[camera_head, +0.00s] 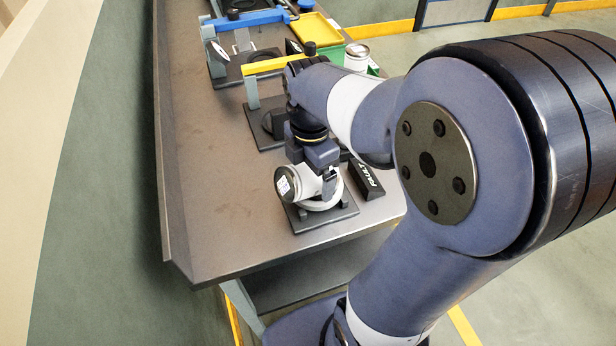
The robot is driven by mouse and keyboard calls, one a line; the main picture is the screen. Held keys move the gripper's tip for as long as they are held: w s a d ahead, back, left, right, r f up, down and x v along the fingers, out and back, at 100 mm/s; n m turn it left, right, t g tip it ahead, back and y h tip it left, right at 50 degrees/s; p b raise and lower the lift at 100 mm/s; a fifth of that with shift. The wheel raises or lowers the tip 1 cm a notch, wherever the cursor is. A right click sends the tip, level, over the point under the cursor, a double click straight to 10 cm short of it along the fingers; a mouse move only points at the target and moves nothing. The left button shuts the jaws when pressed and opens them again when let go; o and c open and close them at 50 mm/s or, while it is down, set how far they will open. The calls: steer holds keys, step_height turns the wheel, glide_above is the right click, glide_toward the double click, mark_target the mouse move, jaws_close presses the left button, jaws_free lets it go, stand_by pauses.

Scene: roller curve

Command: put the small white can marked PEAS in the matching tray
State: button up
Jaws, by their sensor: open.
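A white can (290,183) lies tilted on its side at a dark square stand (344,212) near the bench's near end. Its round end with a small printed label faces left; I cannot read PEAS on it. My gripper (318,184) points down at the can with its jaws open. One finger shows on the right; the other is hidden, and I cannot tell whether the jaws touch the can. A yellow tray (322,31) lies at the far end. No tray marking is legible.
A black block marked FAULT (366,180) lies right of the stand. A yellow bar (270,66) and a blue bar (246,19) cross the bench (205,150) farther back. The bench's left side is clear. My arm hides much of the right.

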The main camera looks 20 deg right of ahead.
steer(key=shift+f, duration=0.3)
steer(key=shift+c, duration=0.3)
steer(key=shift+r, duration=0.1)
steer(key=c, duration=1.4)
